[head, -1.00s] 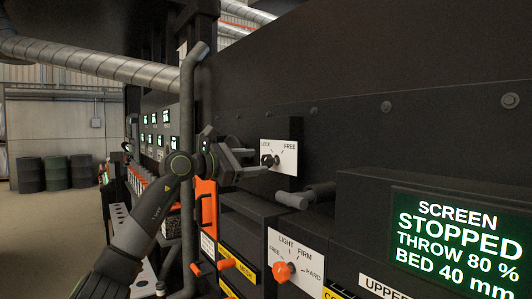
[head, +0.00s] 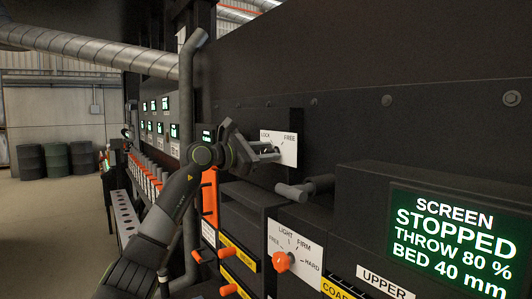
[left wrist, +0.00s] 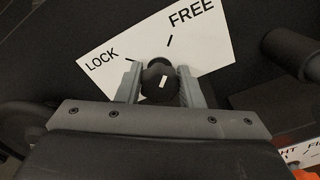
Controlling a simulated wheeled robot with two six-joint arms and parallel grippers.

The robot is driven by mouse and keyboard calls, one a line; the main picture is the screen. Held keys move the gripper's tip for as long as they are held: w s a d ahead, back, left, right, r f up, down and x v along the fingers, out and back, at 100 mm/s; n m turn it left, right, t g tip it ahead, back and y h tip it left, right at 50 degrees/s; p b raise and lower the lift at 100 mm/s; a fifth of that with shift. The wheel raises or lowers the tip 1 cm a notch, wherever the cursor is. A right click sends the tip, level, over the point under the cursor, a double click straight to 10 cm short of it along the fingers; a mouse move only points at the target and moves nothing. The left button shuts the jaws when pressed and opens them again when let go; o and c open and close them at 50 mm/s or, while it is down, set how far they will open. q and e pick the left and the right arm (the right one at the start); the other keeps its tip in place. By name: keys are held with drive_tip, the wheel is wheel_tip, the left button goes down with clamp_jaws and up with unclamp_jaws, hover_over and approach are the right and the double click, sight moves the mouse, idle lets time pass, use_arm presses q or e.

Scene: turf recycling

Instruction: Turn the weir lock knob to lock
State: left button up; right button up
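The weir lock knob (left wrist: 158,70) is a dark round knob with a short white mark on its face. It sits on a white plate (left wrist: 215,50) lettered LOCK and FREE, which looks tilted in the left wrist view. The mark lines up roughly with the FREE tick. My left gripper (left wrist: 160,85) has one grey finger close against each side of the knob and looks shut on it. In the head view the left gripper (head: 272,152) is at the plate (head: 290,152), and its fingers largely hide the knob. My right gripper is not in view.
Lower down is an orange knob (head: 283,262) on a FREE/LIGHT/FIRM/HARD dial. A screen (head: 448,240) reading STOPPED is at the right. A vertical pipe (head: 188,110) stands left of the plate.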

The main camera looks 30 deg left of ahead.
use_arm(q)
drive_tip(key=shift+c, duration=0.8)
drive_tip(key=shift+n, duration=0.4)
drive_tip(key=n+p, duration=0.1)
drive_tip(key=n, duration=0.3)
drive_tip(key=shift+a+r+n+p, duration=0.1)
drive_tip(key=shift+n+p, duration=0.2)
drive_tip(key=shift+p, duration=0.1)
drive_tip(key=n+p, duration=0.1)
drive_tip(key=n, duration=0.2)
drive_tip(key=shift+n, duration=0.3)
drive_tip(key=n+p, duration=0.1)
drive_tip(key=n, duration=0.3)
drive_tip(key=shift+a+p, duration=0.1)
drive_tip(key=shift+p, duration=0.25)
drive_tip(key=shift+n+p, duration=0.95)
drive_tip(key=shift+n, duration=1.55)
